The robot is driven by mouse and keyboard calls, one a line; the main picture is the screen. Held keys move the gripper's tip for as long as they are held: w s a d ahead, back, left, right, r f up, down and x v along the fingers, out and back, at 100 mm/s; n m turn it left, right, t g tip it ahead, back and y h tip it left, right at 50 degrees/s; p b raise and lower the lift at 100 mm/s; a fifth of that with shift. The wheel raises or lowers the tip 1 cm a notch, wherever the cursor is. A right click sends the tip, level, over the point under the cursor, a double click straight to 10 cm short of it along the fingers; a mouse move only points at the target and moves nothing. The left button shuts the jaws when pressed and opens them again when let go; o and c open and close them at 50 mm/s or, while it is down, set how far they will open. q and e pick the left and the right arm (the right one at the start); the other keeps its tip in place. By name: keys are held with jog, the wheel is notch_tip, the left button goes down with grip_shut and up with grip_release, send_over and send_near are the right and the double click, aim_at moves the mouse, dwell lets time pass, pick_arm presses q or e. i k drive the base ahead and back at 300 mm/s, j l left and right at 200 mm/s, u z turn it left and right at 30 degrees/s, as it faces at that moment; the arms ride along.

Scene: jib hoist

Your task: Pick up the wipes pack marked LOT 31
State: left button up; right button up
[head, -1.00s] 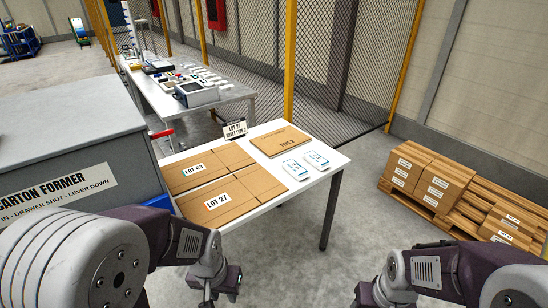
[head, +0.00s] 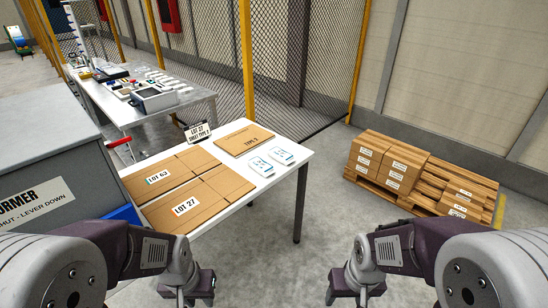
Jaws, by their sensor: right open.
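Two small white packs with blue print lie flat near the right edge of the white table. The left pack (head: 261,167) is nearer to me and the right pack (head: 282,156) is beside it. Their print is too small to read, so I cannot tell whether either is marked LOT 31. My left gripper (head: 188,292) hangs low in front of the table, apart from the packs; its jaw opening is unclear. My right gripper (head: 355,291) is open and empty, low over the floor to the right of the table.
The table (head: 229,212) also bears cartons marked LOT 63 (head: 162,177) and LOT 27 (head: 198,204), a TYPE 2 board (head: 244,139) and a sign (head: 198,132). The carton former (head: 50,160) stands left. A pallet of boxes (head: 385,165) stands right, with clear floor between.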

aim_at(283, 156)
jog(key=i+u, duration=0.25)
jog(key=i, duration=0.2)
jog(key=i+u, duration=0.25)
jog(key=i, duration=0.25)
jog(key=i+l+u, duration=0.25)
jog(key=i, duration=0.15)
